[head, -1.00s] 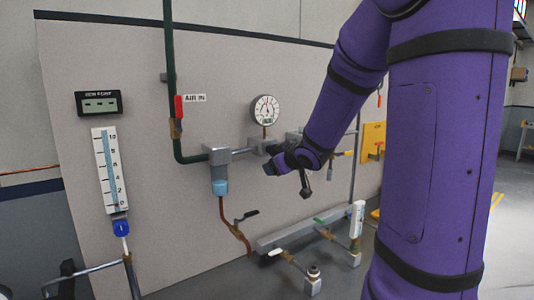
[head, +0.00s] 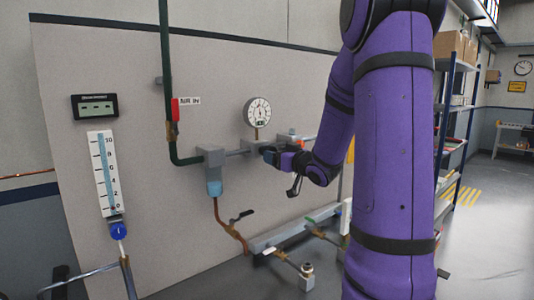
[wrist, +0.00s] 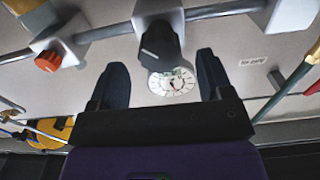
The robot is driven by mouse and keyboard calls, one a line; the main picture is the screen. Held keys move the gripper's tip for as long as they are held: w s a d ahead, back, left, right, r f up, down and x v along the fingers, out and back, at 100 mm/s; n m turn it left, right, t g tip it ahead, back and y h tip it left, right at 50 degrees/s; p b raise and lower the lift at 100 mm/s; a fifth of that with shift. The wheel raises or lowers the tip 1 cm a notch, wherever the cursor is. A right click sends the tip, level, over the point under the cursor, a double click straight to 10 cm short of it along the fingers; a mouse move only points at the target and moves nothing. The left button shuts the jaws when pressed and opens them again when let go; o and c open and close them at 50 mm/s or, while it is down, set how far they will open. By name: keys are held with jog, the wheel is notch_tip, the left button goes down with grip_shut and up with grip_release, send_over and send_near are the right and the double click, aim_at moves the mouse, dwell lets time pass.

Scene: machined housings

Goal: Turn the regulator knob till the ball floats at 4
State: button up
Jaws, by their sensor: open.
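The flow tube (head: 103,170) with a 0 to 10 scale stands at the left of the panel in the head view, with a blue knob (head: 119,231) below it. Its ball is too small to make out surely; a faint reddish spot shows near 0. The grey regulator (head: 256,146) sits below the round gauge (head: 257,112). Its dark knob (wrist: 158,45) shows in the wrist view. My gripper (wrist: 161,63) is open, a finger to either side of the knob's line. The knob appears just beyond the fingertips; contact cannot be told. The gripper (head: 268,155) partly hides the regulator in the head view.
A digital display (head: 96,107) hangs above the flow tube. A green pipe (head: 166,80) with a red valve handle (head: 175,108) runs down left of the regulator. Valves and pipes lie below.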

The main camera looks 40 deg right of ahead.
jog(key=w, duration=0.5)
jog(key=shift+w+d, duration=0.2)
jog(key=shift+w, duration=0.1)
jog(key=c, duration=0.9)
